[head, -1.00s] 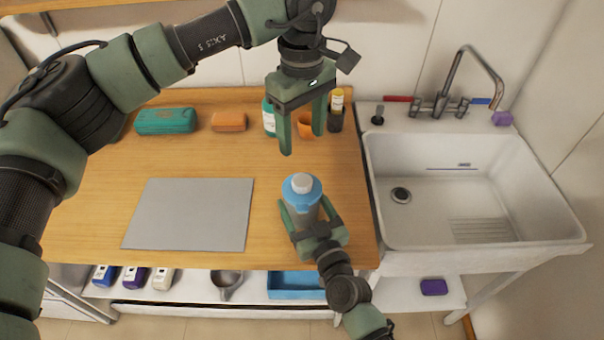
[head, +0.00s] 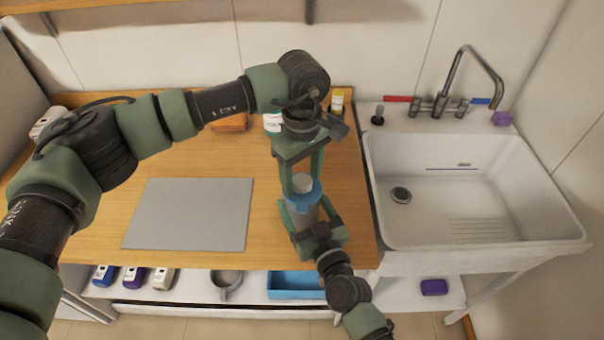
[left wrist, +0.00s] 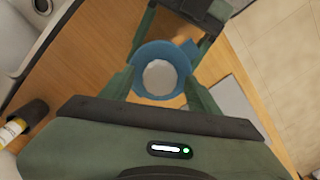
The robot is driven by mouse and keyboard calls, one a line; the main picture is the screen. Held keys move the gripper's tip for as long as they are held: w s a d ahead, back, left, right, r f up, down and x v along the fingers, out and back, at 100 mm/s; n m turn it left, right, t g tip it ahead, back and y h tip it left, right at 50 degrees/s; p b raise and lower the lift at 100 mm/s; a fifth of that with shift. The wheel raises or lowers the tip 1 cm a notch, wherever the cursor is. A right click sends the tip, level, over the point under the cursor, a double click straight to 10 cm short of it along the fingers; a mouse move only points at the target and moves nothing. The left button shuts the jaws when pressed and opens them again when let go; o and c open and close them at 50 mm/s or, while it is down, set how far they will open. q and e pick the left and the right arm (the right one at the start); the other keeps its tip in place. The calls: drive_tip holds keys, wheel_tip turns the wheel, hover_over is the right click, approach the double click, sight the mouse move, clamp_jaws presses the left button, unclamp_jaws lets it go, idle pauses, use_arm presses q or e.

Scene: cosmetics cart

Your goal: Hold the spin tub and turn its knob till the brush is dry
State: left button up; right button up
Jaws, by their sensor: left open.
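The spin tub (head: 295,215) stands upright on the wooden counter near its front edge, with a blue lid (head: 314,194) and a pale knob (head: 302,183) on top. My right gripper (head: 305,213) is around the tub's body from the front, its fingers on either side and seemingly closed on it. My left gripper (head: 302,180) points down over the tub, open, with its fingers on either side of the knob. In the left wrist view the knob (left wrist: 160,77) lies between the open fingers, apart from both. The brush cannot be made out; the tub's inside is hidden.
A grey mat (head: 190,214) lies left of the tub. A white sink (head: 555,220) is at the right. A blue tray (head: 296,286) sits on the shelf below.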

use_arm(q)
clamp_jaws()
